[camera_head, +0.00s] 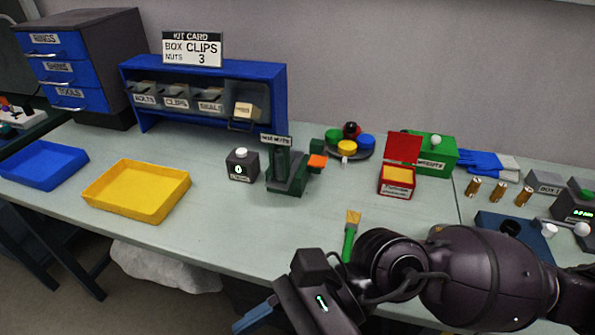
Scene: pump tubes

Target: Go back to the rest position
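My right arm comes in from the lower right, in front of the table's front edge. My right gripper (250,316) is at the bottom of the picture and points down to the left, over the floor. Its bluish fingers are seen side-on, so their gap cannot be made out. I see nothing hanging from them. My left gripper and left arm are not in view. The arm hides part of the table's front right area.
The table (225,225) holds a yellow tray (137,190), a blue tray (44,163), a blue bin rack (205,75), a green device (287,172), a red box (398,178) and a green-handled brush (350,235). The front middle left of the table is clear.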

